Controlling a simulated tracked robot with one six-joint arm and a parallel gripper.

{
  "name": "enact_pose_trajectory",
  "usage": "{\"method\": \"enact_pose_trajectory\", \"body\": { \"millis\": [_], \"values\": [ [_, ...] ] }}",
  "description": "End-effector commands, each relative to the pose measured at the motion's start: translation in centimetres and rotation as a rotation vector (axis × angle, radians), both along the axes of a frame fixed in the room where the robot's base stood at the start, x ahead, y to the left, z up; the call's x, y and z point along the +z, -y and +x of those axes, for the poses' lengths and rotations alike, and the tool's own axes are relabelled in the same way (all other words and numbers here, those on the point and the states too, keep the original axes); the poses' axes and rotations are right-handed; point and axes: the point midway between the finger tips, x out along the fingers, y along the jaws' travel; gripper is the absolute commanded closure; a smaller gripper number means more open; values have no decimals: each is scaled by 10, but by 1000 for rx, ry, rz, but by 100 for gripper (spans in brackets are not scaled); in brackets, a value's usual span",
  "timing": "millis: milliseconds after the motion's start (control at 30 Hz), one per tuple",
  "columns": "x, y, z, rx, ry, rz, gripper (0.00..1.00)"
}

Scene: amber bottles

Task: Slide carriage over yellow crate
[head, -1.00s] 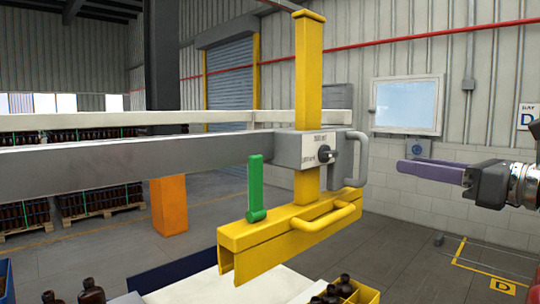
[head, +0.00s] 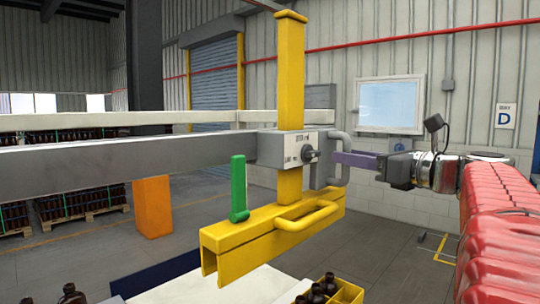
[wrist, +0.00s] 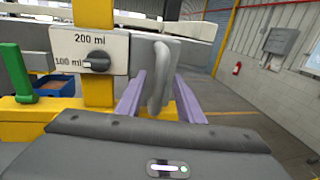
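The carriage (head: 297,147) is a grey box on a grey rail, with a yellow post through it and a grey handle (head: 339,160) on its right side. A yellow channel-shaped head (head: 262,236) with a green lever (head: 238,190) hangs below. The yellow crate (head: 350,293) with dark bottles stands below and right of the head, partly cut off by the picture's bottom edge. My gripper (head: 340,157) is at the handle. In the wrist view its purple fingers (wrist: 160,85) are apart, one on each side of the handle (wrist: 163,60), with gaps visible.
The grey rail (head: 120,157) runs left from the carriage. A pale surface (head: 235,287) lies under the head. An orange post (head: 152,207) and pallets of bottles (head: 83,203) stand behind at left. The wrist view shows a dial (wrist: 97,61) marked 200 ml and 100 ml.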

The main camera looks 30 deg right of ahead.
Motion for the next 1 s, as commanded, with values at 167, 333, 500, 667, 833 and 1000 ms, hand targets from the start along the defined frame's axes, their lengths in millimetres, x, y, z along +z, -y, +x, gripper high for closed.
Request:
{"method": "enact_pose_trajectory", "body": {
  "millis": [167, 333, 500, 667, 833, 1000],
  "values": [
    [0, -3, 17, 1, 0, 0, 66],
    [0, -4, 22, 1, 0, 0, 66],
    [0, -4, 22, 1, 0, 0, 66],
    [0, -4, 22, 1, 0, 0, 74],
    [0, -4, 22, 2, 0, 0, 86],
    [0, -4, 22, 1, 0, 0, 98]
  ]
}}
